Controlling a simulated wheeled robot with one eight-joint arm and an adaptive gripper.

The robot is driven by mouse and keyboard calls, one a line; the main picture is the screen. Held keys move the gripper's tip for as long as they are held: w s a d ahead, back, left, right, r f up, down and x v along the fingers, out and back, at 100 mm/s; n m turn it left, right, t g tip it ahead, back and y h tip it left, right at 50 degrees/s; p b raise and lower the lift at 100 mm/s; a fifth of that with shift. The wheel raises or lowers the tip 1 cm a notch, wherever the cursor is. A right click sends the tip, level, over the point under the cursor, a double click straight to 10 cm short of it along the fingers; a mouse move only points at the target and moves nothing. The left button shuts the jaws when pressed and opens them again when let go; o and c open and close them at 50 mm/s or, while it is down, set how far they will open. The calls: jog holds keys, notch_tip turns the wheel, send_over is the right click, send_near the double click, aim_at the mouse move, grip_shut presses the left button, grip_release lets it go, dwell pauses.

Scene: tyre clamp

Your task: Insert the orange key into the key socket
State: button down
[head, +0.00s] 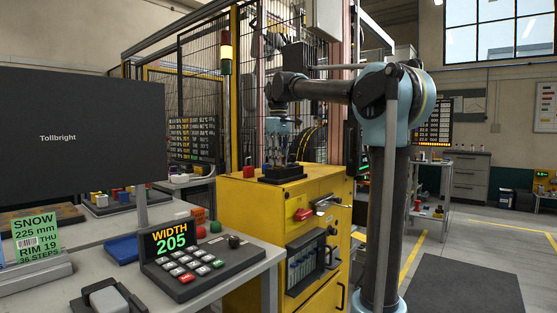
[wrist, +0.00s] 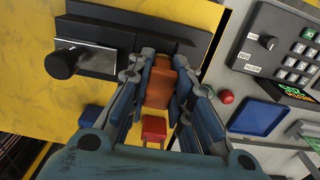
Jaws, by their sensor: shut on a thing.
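My gripper (wrist: 160,66) is shut on the orange key (wrist: 158,88), one finger on each side of it. In the head view my gripper (head: 284,157) points down over a black block (head: 283,174) on top of the yellow cabinet. In the wrist view this black block (wrist: 150,22) lies at the key's far end and carries a grey plate with a black knob (wrist: 63,63). I cannot tell whether the key touches the block or enters it. I cannot make out the key socket's opening; the fingers and key cover that area.
A red block (wrist: 153,130) and a blue block (wrist: 92,117) show below the key. The yellow cabinet (head: 240,205) has a red handle (head: 303,214) on its front. The keypad console (head: 200,266) reads WIDTH 205. A dark monitor (head: 75,165) stands at left.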

dwell(0.3)
jog(key=c, duration=1.4)
grip_release()
jog(key=shift+o, duration=0.2)
notch_tip(320, 180, up, 12)
jog(key=s+d+f+m, duration=0.2)
jog(key=s+d+f, duration=0.4)
jog(key=f, duration=0.6)
jog(key=s+d+f+m+t, duration=0.1)
jog(key=s+d+f+m, duration=0.2)
jog(key=s+d+f, duration=0.3)
jog(key=s+d+f+m, duration=0.3)
jog(key=s+d+f, duration=0.4)
jog(key=s+f, duration=0.5)
notch_tip(320, 180, down, 7)
jog(key=shift+f+t, duration=0.1)
jog(key=shift+t, duration=0.3)
jog(key=s+f, duration=0.2)
jog(key=f, duration=0.2)
jog(key=s+d+f+m, duration=0.1)
jog(key=s+f, duration=0.2)
jog(key=f, duration=0.2)
jog(key=s+d+f+m, duration=0.1)
jog(key=s+f, duration=0.1)
jog(key=f, duration=0.2)
jog(key=shift+s+d+f, duration=0.15)
jog(key=shift+s+f, duration=0.05)
jog(key=shift+s, duration=0.1)
jog(key=shift+c, duration=1.2)
